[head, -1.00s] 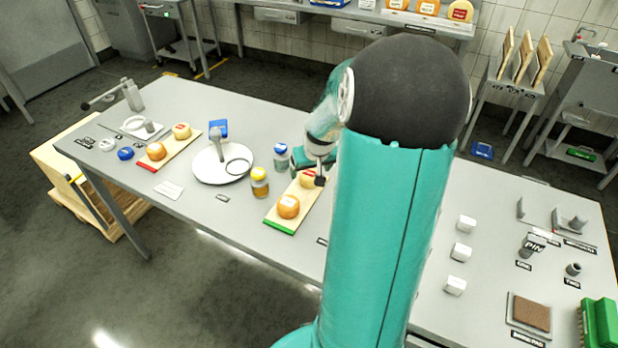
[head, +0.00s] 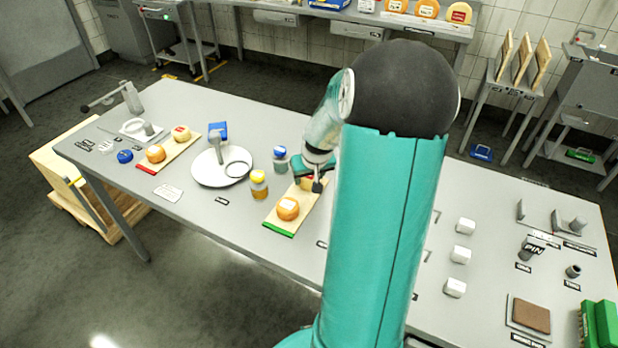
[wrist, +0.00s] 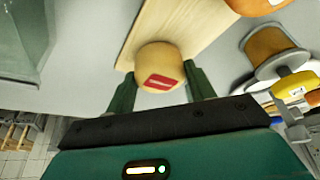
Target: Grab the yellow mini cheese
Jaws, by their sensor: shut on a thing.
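The yellow mini cheese (wrist: 160,68) is a small pale yellow wheel with a red label. In the wrist view it sits between the two dark green fingers of my gripper (wrist: 160,80), one on each side, and they are shut on it. It appears over the far end of a wooden board (wrist: 178,22); I cannot tell whether it still touches the board. In the head view my gripper (head: 312,179) covers most of the cheese. An orange cheese (head: 288,208) sits on the same board, near its green end.
A jar with a yellow lid (head: 258,184) and a jar with a blue lid (head: 280,157) stand left of the board. A round white plate (head: 205,177) lies further left, then a second board (head: 180,152) with two cheeses. White blocks (head: 460,254) stand to the right.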

